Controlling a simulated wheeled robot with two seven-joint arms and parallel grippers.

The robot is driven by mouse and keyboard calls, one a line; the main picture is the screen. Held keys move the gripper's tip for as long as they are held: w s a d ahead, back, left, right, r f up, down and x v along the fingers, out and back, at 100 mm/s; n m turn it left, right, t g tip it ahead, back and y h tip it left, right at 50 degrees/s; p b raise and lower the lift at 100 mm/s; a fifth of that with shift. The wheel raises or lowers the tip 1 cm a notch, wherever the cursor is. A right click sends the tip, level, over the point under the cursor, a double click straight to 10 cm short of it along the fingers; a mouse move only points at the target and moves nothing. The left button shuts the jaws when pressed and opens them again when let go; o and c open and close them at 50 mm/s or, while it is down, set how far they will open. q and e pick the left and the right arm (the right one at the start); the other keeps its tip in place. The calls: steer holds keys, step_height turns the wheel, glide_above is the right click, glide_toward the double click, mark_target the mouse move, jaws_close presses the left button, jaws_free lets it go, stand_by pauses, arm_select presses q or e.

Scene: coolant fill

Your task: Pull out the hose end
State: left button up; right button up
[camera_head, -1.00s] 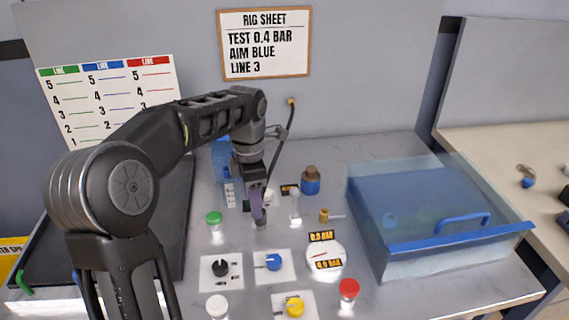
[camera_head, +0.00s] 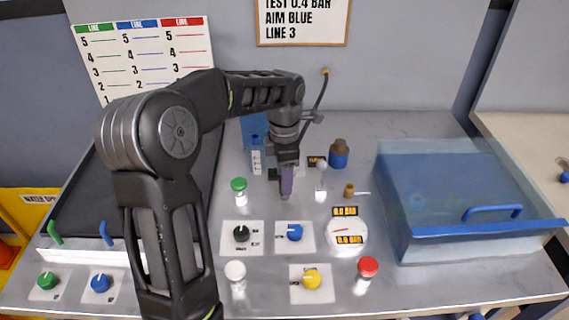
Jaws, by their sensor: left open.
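A dark hose (camera_head: 321,93) runs from a brass-coloured fitting on the back wall down behind my left arm. Its lower end is hidden behind my wrist and gripper, so I cannot tell where it sits. My left gripper (camera_head: 286,184) points down, low over the middle of the bench, its purple-grey fingers close to the surface. It is open, and I see nothing clearly between the fingers. A blue block-like unit (camera_head: 254,130) stands behind it to the left. My right gripper is not in view.
A green-capped bottle (camera_head: 239,190) and a small clear bottle (camera_head: 320,188) flank my gripper. Knob plates and a round gauge (camera_head: 347,236) lie in front. A brown-capped blue bottle (camera_head: 339,155) stands behind right. A translucent blue-lidded box (camera_head: 440,200) fills the right side.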

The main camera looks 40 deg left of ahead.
arm_select(q)
steer(key=shift+f, duration=1.5)
steer(key=shift+c, duration=0.2)
jaws_close()
steer(key=c, duration=0.6)
jaws_free()
steer(key=c, duration=0.5)
steer(key=shift+r+p, duration=0.4)
steer(key=shift+r, duration=0.05)
steer(key=shift+r+p, duration=1.65)
steer(key=shift+r, duration=0.75)
